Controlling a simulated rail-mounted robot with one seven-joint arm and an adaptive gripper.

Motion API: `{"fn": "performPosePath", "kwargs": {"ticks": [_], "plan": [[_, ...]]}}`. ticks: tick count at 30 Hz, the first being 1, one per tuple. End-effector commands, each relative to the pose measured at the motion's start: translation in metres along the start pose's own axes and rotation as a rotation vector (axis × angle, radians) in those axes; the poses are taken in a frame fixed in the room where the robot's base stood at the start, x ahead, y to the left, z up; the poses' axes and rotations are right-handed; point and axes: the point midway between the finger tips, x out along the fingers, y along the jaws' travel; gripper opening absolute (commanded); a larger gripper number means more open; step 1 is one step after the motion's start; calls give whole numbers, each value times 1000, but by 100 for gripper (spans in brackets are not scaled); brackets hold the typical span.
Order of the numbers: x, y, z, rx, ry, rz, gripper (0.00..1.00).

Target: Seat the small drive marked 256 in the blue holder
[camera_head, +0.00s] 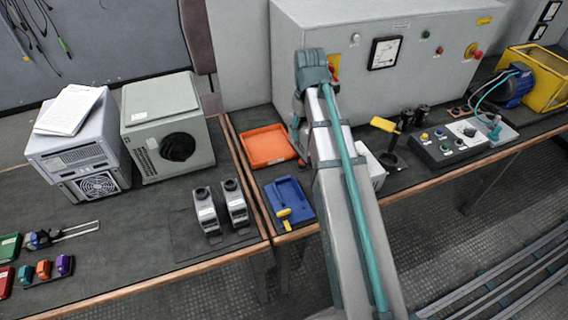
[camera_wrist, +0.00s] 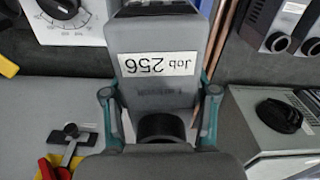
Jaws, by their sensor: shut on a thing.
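The small grey drive (camera_wrist: 158,45) with the white label "Job 256" fills the middle of the wrist view, its label upside down there. My gripper (camera_wrist: 160,100) is shut on it, one teal finger on each side. In the head view my arm reaches toward the grey cabinet, and I cannot make out the held drive there. The blue holder (camera_head: 280,192) lies on the bench just left of my arm, with a yellow lever (camera_head: 285,213) at its front. The holder looks empty. I cannot find the holder in the wrist view.
Two similar grey drives (camera_head: 207,212) stand on a dark mat left of the holder. An orange tray (camera_head: 266,147) lies behind it. The grey cabinet (camera_head: 400,60) stands at the back. A white box (camera_head: 372,168) and a control box (camera_head: 450,145) stand right of my arm.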

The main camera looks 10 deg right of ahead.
Motion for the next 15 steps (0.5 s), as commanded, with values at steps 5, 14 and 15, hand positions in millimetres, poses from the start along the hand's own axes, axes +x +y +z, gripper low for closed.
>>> {"fn": "performPosePath", "kwargs": {"ticks": [5, 14, 15], "plan": [[47, -22, 4, 37, -5, -1, 0], [104, -47, 12, 88, -2, -1, 0], [108, -49, 13, 92, -1, -1, 0]]}}
